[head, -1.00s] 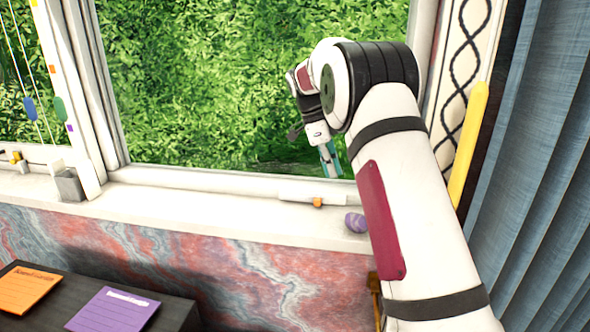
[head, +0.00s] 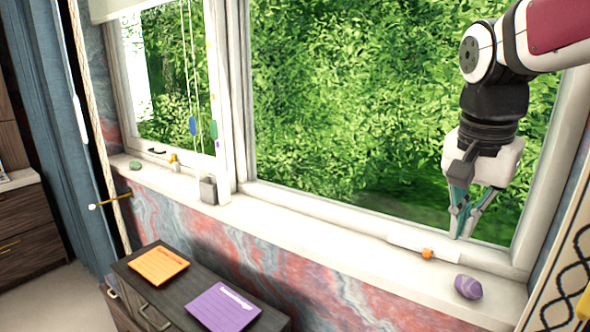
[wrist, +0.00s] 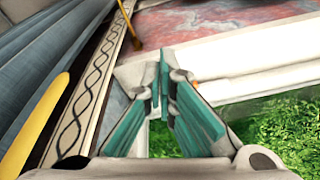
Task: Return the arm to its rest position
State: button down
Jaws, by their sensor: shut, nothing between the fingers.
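My gripper (head: 458,232) hangs from my arm at the right of the head view, pointing down in front of the window above the sill. Its teal fingers come together at the tips, and nothing is between them. In the wrist view, the fingers (wrist: 160,75) are also together and empty, with the sill and wall beyond them. The rest of my arm runs out of the head view at the upper right.
A purple stone (head: 468,287) lies on the white windowsill (head: 330,232) near the gripper. A dark cabinet (head: 262,317) holds an orange note (head: 158,265) and a purple note (head: 224,307). A patterned curtain strip (wrist: 88,98) and yellow bar (wrist: 32,125) show in the wrist view.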

jog(key=s+a+f+n+p, duration=0.1)
jog(key=s+a+n, duration=0.1)
jog(key=s, duration=0.4)
jog(key=s+a+f+n+t+y+p, duration=0.1)
jog(key=s+a+n, duration=0.1)
jog(key=s+n, duration=0.2)
jog(key=s+a+f+n+t+p, duration=0.1)
jog(key=s+n, duration=0.3)
jog(key=s, duration=0.4)
jog(key=shift+s+a+f, duration=0.15)
jog(key=shift+a+f, duration=0.25)
jog(key=shift+a, duration=0.15)
